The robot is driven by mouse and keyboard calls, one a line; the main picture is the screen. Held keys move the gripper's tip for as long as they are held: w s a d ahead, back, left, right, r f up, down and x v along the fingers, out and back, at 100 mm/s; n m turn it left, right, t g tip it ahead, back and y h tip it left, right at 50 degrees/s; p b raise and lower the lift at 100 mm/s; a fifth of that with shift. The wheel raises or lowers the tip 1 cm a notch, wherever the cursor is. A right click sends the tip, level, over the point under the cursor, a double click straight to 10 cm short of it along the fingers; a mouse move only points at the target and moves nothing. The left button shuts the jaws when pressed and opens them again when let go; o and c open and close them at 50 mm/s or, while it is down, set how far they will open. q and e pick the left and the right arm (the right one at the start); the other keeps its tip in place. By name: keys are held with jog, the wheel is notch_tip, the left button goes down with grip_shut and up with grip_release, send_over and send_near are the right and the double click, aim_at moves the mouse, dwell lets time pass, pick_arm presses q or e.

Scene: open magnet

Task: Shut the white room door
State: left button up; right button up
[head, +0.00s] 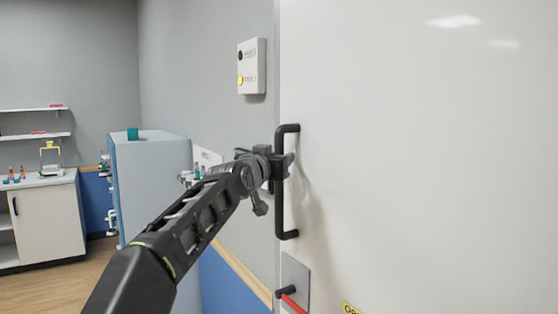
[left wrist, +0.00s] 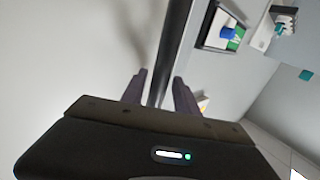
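The white room door (head: 430,150) fills the right of the head view, with its left edge beside the grey wall. It carries a black upright pull handle (head: 281,212). My left gripper (head: 287,168) is at the upper half of this handle. In the left wrist view the handle bar (left wrist: 172,45) runs between the two fingers (left wrist: 160,80), one on each side, with narrow gaps showing beside it; the fingers look open. Below the handle is a grey plate (head: 296,274) with a black and red lever (head: 287,293). My right gripper is not in view.
A white wall box (head: 251,66) with a yellow light is left of the door. A blue-grey cabinet (head: 150,185) stands behind my left arm. A counter (head: 45,215) and shelves (head: 35,110) are at the far left, with wooden floor (head: 55,285) in front.

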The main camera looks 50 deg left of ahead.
pick_arm(q)
jog(key=shift+o, duration=0.4)
jog(key=shift+s+f, duration=0.1)
jog(key=shift+f, duration=0.05)
jog(key=b+v, duration=0.4)
jog(key=v, duration=0.3)
jog(key=shift+s+d, duration=0.25)
